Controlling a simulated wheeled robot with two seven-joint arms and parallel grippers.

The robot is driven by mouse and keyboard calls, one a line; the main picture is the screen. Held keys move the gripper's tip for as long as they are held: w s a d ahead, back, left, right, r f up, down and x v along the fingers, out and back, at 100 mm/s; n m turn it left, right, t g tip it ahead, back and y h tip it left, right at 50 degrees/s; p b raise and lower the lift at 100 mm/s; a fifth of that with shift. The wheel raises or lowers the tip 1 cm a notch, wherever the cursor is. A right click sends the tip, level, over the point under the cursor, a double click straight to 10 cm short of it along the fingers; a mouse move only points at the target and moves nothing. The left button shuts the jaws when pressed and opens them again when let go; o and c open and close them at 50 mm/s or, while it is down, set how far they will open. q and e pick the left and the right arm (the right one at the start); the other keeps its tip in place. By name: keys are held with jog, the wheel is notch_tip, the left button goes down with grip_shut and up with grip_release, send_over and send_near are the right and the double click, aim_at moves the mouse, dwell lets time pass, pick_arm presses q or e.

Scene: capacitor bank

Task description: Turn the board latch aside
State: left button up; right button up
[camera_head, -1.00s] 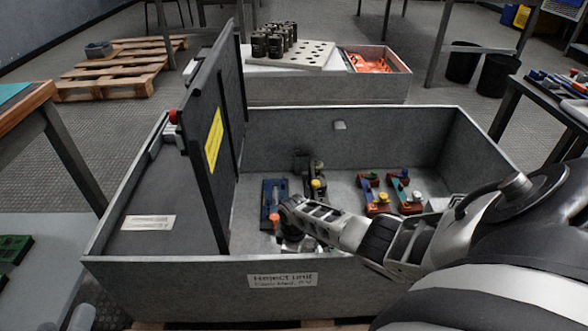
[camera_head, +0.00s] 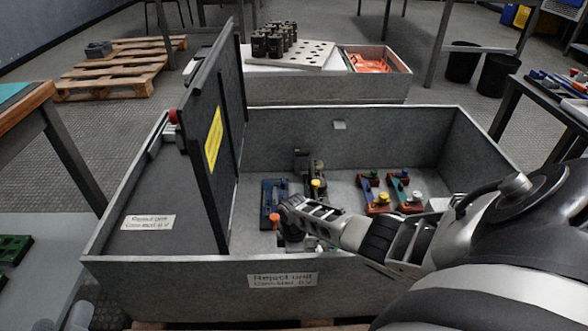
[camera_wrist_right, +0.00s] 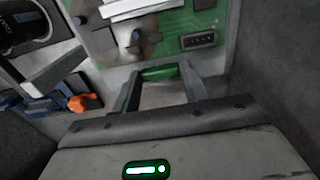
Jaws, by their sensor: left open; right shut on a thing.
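My right arm reaches into the open grey box in the head view, its wrist (camera_head: 290,215) low near the front wall; its fingertips are hidden there. In the right wrist view my right gripper (camera_wrist_right: 160,82) is shut on a short green bar (camera_wrist_right: 158,72) at the edge of a green circuit board (camera_wrist_right: 175,22). I cannot tell for sure whether this bar is the board latch. My left gripper (camera_head: 66,321) is open and empty at the bottom left, outside the box, partly cut off.
The box's black lid (camera_head: 213,140) stands upright left of my right wrist. Red, blue and green fuse-like parts (camera_head: 377,195) sit on the right floor of the box. An orange clip (camera_wrist_right: 80,103) lies left of the right gripper. The box's front wall (camera_head: 200,285) is close under the arm.

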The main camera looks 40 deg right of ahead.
jog(key=o, duration=1)
notch_tip(320, 180, up, 2)
jog(key=shift+r+p, duration=0.25)
jog(key=shift+p, duration=0.8)
pick_arm(q)
jog(key=shift+s+a+f+m+g+y+p, duration=0.15)
jog(key=shift+a+f+m+g+y+p, duration=0.2)
jog(key=shift+f+g+y+p, duration=0.65)
jog(key=shift+s+a+f+m+g+y+p, duration=0.2)
jog(key=shift+a+f+p, duration=0.3)
jog(key=shift+p, duration=1.15)
jog(key=shift+s+a+f+m+g+y+p, duration=0.1)
jog(key=shift+a+f+m+g+y+p, duration=0.25)
jog(key=shift+f+g+y+p, duration=0.65)
pick_arm(e)
jog(key=shift+r+p, duration=0.3)
jog(key=shift+r, duration=6.4)
pick_arm(q)
jog(key=shift+r+t+h, duration=0.2)
jog(key=shift+t+h, duration=0.2)
jog(key=shift+h, duration=0.1)
